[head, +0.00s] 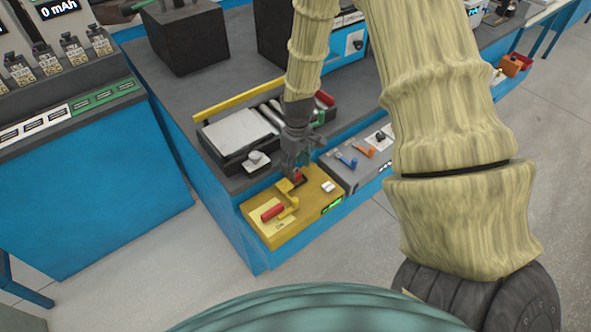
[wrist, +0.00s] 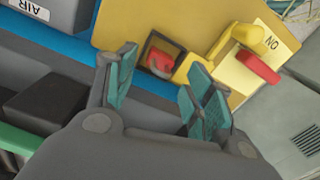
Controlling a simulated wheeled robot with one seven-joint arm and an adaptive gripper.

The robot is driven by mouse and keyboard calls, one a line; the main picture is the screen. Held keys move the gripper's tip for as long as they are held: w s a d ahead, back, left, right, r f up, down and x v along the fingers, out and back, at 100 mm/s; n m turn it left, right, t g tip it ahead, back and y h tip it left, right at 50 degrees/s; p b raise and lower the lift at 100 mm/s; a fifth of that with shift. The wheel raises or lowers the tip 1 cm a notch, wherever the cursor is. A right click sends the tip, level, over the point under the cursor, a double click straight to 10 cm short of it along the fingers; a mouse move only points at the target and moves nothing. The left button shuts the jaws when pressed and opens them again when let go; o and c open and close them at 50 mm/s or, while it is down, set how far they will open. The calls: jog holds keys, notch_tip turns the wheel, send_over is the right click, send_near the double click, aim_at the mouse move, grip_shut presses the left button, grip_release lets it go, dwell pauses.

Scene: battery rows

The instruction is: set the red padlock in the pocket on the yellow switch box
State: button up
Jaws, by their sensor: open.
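The yellow switch box (head: 309,205) sits at the bench's front edge; it also shows in the wrist view (wrist: 122,22). On it is a dark-rimmed square pocket (wrist: 147,49). The red padlock (wrist: 161,63) appears within the pocket's rim in the wrist view; how deep it sits I cannot tell. In the head view the padlock (head: 298,175) is partly hidden by my gripper (head: 291,168). My gripper (wrist: 160,80) is open, with its teal-padded fingers apart on either side of the pocket's near side. The padlock looks clear of the fingers.
A yellow lever with a red handle (wrist: 258,68) stands on the box beside the pocket, near my right-hand fingers. A black tray (head: 235,135) with a pale slab and cylinders lies behind.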

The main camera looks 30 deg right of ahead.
notch_tip(320, 180, up, 9)
jog(key=b, duration=0.1)
jog(key=shift+d+r+b, duration=0.2)
jog(key=shift+b, duration=0.2)
dwell(0.4)
